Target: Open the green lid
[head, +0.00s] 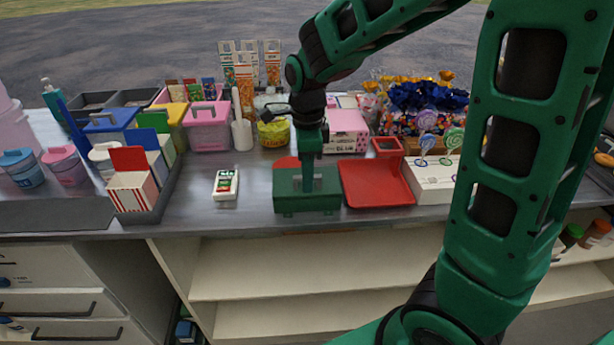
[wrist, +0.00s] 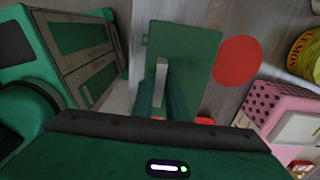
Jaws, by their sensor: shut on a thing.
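The green lid (head: 290,184) is the top of a low green box (head: 307,204) near the counter's front edge. A small grey handle stands on the lid and shows in the wrist view (wrist: 161,78). The lid (wrist: 195,55) fills the upper middle of the wrist view. My gripper (head: 307,178) comes down from above and is shut on the handle. In the head view the lid looks level on the box; I cannot tell whether there is a gap under it. The inside of the box is hidden.
A red tray (head: 378,187) stands close to the box's right. A red disc (wrist: 238,62) lies behind it. A white item with a green label (head: 226,184) lies to the left, with bare counter between. A pink box (head: 346,128) and a yellow tub (head: 273,135) stand behind.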

